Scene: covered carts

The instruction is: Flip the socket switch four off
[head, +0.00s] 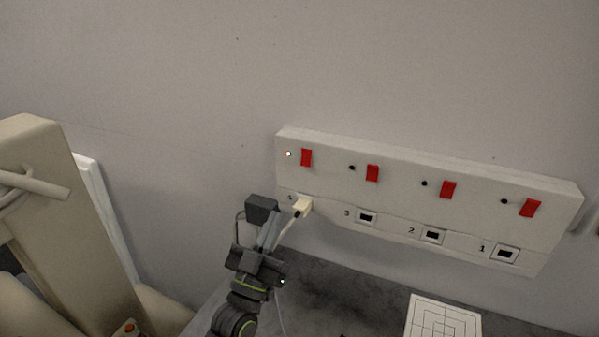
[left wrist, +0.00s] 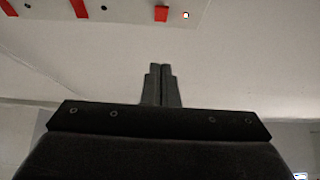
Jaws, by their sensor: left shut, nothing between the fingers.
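A white socket panel (head: 400,192) is on the wall, with several red switches in a row above numbered sockets. The switch above socket four (head: 306,157) is at the far left, and the small light (head: 289,154) beside it is lit. A cream plug (head: 302,206) with a cable sits in socket four. My left gripper (head: 270,228) is just left of and below the plug, apart from the switch. In the left wrist view its fingers (left wrist: 161,85) are shut with nothing between them; the switch (left wrist: 161,13) and its lit light show at the top. My right gripper is out of view.
The other red switches (head: 372,173) have dark indicators beside them. A grey surface (head: 345,285) lies below the panel, with a white patterned square (head: 442,318) on it. A beige structure (head: 60,190) stands at the left. The wall above the panel is clear.

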